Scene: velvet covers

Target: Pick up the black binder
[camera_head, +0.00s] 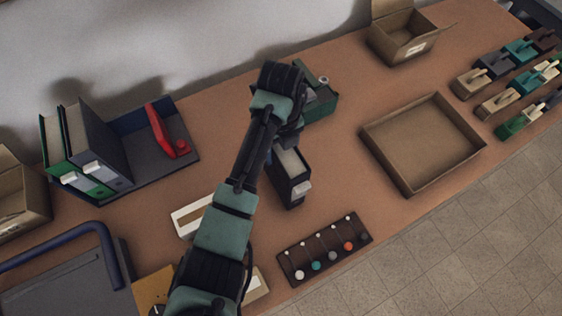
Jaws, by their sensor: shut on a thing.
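A black binder (283,192) with pale pages and a white label stands upright in the middle of the table, just below my gripper (290,146). My gripper is shut on the black binder at its far upper end. The fingers and the grasped part are mostly hidden by my wrist. I cannot tell whether the binder touches the table.
At left, a green binder (50,142) and a dark binder (103,140) stand beside a red tool (160,130) in a dark tray (146,183). A green box (322,105) stands behind my gripper. A shallow brown tray (422,140) lies right. A peg board (328,250) lies in front.

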